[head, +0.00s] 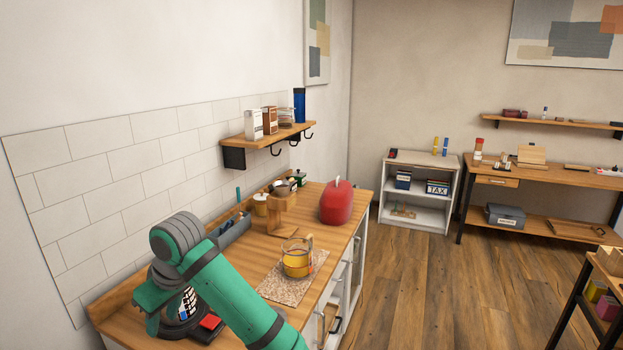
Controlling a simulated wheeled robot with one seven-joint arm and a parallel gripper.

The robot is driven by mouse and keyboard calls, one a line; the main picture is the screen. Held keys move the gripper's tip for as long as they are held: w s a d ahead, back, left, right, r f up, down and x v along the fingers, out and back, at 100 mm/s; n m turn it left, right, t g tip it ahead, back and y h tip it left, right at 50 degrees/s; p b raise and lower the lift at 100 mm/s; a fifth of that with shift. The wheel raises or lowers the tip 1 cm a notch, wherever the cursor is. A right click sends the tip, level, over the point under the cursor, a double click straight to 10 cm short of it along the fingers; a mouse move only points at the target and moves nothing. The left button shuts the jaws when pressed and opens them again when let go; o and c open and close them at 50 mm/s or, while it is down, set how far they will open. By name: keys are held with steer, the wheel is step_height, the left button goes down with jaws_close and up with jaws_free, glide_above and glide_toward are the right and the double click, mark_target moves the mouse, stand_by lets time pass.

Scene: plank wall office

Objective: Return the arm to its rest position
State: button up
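My green arm (240,300) rises from the bottom edge of the head view and bends at a dark grey joint (180,240) over the left end of the counter. A shorter green link (155,288) drops from that joint towards the counter. Dark parts with white and blue marks show below and behind it, partly covered by my arm. I cannot make out my gripper's fingers there, nor whether they hold anything.
The wooden counter (338,228) runs along the tiled wall. A glass jug (297,258) with yellow contents stands on a speckled mat (280,289). A red rounded object (337,203) stands behind it. A wall shelf (268,135) overhangs the counter. Floor to the right (420,290) is clear.

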steer(key=s+a+f+m+t+y, duration=0.1)
steer(key=a+f+m+y, duration=0.15)
steer(key=f, duration=0.45)
steer(key=s+a+f+m+t+y, duration=0.1)
steer(key=a+f+m+y, duration=0.2)
steer(key=f, duration=0.4)
steer(key=s+d+f+m+t+h, duration=0.1)
steer(key=s+d+f+m+t, duration=0.7)
steer(key=d+f, duration=0.5)
steer(key=s+d+f+m+t+h, duration=0.1)
steer(key=s+d+f+h, duration=0.15)
steer(key=s+d, duration=0.45)
steer(key=s+d+f+m+t+h, duration=0.1)
steer(key=s+d+f+h, duration=0.15)
steer(key=s+d, duration=0.5)
steer(key=s+d+r+h, duration=0.1)
steer(key=s+d+r, duration=0.1)
steer(key=s, duration=0.3)
steer(key=s+d+r+n+t+h, duration=0.1)
steer(key=s+d+r, duration=0.2)
steer(key=s+d, duration=0.2)
steer(key=s+d+r+n+h, duration=0.1)
steer(key=s+d+r+h, duration=0.1)
steer(key=s, duration=0.4)
steer(key=shift+s+d+r+t, duration=0.3)
steer(key=shift+s+d+r, duration=0.05)
steer(key=shift+d+r, duration=0.3)
